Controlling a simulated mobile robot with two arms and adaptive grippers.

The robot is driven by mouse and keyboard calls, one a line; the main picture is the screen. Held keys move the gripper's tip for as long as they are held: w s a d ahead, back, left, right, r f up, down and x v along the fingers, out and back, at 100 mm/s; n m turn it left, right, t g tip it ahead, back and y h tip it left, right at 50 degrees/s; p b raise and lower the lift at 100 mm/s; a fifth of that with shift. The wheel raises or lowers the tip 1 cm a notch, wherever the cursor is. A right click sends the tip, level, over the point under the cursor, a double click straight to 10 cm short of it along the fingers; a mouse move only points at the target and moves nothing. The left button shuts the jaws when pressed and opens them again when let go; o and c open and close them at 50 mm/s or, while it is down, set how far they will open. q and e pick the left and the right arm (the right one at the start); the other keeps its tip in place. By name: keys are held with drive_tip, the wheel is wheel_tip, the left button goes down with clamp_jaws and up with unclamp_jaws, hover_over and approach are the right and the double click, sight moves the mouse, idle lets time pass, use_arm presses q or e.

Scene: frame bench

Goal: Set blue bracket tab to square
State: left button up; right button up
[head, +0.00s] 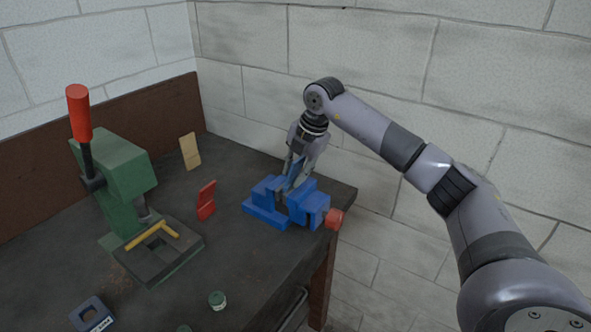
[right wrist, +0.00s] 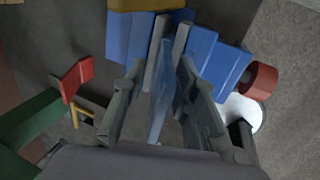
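The blue bracket's tab (head: 296,169) rises from the jaws of a blue vise (head: 265,213) at the right end of the bench. In the right wrist view the tab (right wrist: 160,106) is a thin blue strip held between the grey jaw plates, leaning a little. My right gripper (head: 297,168) points down over the vise. In the wrist view its fingers (right wrist: 158,82) stand apart on either side of the tab, with visible gaps. The bracket's lower part is hidden in the vise. My left gripper is not in view.
A red bracket (head: 206,200) and a tan plate (head: 190,151) stand left of the vise. A green press (head: 123,175) with a red handle has a yellow angled piece (head: 152,236) on its base. A dark blue block (head: 92,314) lies front left. The vise's red knob (head: 334,218) overhangs the bench edge.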

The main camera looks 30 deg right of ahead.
clamp_jaws()
idle(0.8)
